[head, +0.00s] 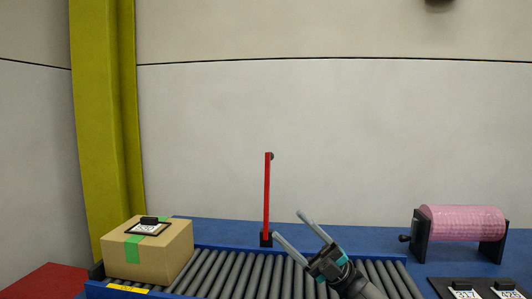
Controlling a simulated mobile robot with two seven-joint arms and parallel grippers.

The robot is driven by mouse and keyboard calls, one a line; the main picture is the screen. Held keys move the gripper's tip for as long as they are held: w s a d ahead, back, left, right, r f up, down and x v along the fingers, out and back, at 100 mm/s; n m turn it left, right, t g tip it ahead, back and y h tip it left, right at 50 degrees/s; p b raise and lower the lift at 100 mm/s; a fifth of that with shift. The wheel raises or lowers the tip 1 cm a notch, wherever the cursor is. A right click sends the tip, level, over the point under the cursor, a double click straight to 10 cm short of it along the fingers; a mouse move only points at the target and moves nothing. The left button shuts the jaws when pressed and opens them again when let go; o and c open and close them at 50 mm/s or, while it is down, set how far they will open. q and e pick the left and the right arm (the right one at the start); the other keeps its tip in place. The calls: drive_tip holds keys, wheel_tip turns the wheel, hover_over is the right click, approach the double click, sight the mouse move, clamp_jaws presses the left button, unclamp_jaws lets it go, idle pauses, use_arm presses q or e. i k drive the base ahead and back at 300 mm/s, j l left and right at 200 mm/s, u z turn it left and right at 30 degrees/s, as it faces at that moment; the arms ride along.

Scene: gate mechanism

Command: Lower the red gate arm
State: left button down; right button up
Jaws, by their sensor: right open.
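The red gate arm (267,195) stands upright at the far side of the roller conveyor, rising from a small black base (266,240). A dark knob shows at its top end. My right gripper (287,224) is open and empty, over the conveyor to the right of the gate arm's lower part. Its left fingertip shows close to the black base, but I cannot tell whether they touch. My left gripper is not in view.
A cardboard box (160,256) with green tape sits at the left end of the roller conveyor (222,272). A pink roll (463,222) on a black stand is at the right. A yellow column (98,120) stands behind the box.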

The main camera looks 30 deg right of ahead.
sight(268, 156)
drive_tip(key=i+l, duration=1.05)
